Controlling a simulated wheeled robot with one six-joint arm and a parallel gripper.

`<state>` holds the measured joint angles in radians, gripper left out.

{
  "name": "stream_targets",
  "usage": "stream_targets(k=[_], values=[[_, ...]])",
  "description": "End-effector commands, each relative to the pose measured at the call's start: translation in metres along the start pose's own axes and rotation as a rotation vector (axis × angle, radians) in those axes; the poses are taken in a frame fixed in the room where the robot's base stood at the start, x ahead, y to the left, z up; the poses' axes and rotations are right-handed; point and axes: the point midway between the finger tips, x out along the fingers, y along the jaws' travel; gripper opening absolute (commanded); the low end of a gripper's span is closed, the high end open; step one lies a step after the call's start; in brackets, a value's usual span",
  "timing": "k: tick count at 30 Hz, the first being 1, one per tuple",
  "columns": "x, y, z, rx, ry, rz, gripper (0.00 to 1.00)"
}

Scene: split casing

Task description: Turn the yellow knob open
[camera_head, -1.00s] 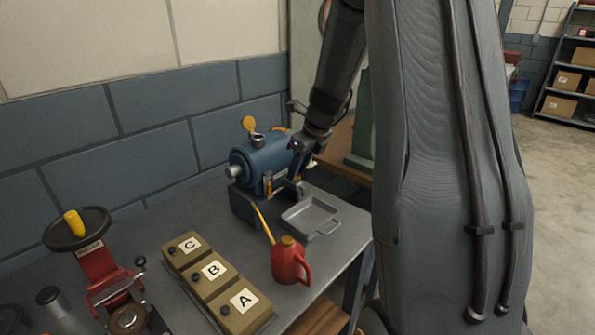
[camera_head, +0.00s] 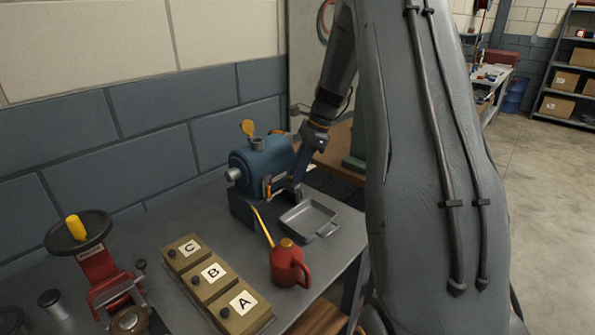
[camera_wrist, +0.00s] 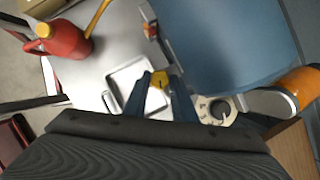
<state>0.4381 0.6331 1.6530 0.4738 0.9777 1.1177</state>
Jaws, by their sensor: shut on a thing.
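The yellow knob (camera_wrist: 160,78) shows in the wrist view between the fingertips of my gripper (camera_wrist: 160,86). My gripper is shut on it, one dark blue finger on each side. The knob is at the side of the blue cylindrical casing (camera_wrist: 222,40). In the head view the blue casing (camera_head: 262,163) lies on its side on the bench, and my gripper (camera_head: 292,192) reaches down at its right end. The knob cannot be made out there, hidden by my gripper.
A grey tray (camera_head: 309,207) lies on the bench (camera_head: 215,223) just in front of my gripper. A red oil can (camera_head: 287,266) with a yellow spout stands nearby. Boxes marked A, B and C (camera_head: 197,284) and a red handwheel device (camera_head: 98,266) are at the left.

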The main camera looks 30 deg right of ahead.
Motion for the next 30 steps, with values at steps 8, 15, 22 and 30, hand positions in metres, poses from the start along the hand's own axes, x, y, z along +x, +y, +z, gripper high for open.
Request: stream_targets(k=[8, 15, 22, 30], values=[[-0.0001, -0.0023, -0.0001, -0.129, 0.002, 0.052, 0.02], [-0.0004, -0.0029, 0.0004, -0.173, 0.002, 0.069, 0.02], [-0.0005, -0.003, 0.0005, -0.179, 0.002, 0.071, 0.02], [-0.0006, -0.0031, 0.0005, -0.178, 0.002, 0.07, 0.36]])
